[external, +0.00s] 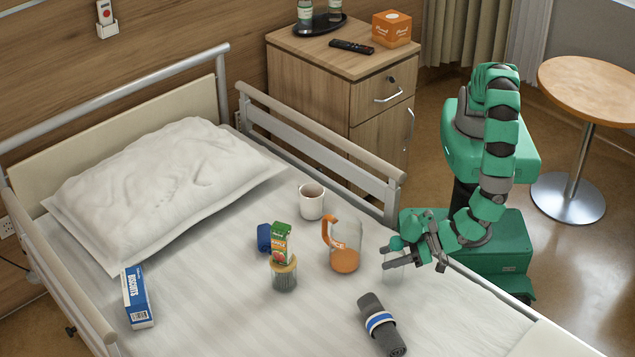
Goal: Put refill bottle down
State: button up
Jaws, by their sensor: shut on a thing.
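My gripper (391,255) reaches left over the bed at the right of the jug. Its fingers are shut on a clear, see-through thing (396,272), seen only as a faint outline and consistent with the refill bottle. Its base is low over or on the sheet; I cannot tell whether it touches. The bed's sheet (220,290) lies beneath it.
A white mug (312,202), a juice carton (281,243) above a jar (284,275), a blue thing (264,238), a biscuit box (137,297) and a dark roll (381,324) are on the bed. A bed rail (320,145) runs behind.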

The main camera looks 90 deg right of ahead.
jog(key=shift+f, duration=0.4)
jog(key=shift+r, duration=0.1)
jog(key=o, duration=1.4)
jog(key=shift+o, duration=0.2)
jog(key=shift+s+r, duration=0.1)
jog(key=shift+s, duration=0.2)
jog(key=p+v, duration=0.3)
jog(key=v, duration=0.8)
jog(key=shift+s, duration=0.2)
jog(key=shift+d, duration=0.1)
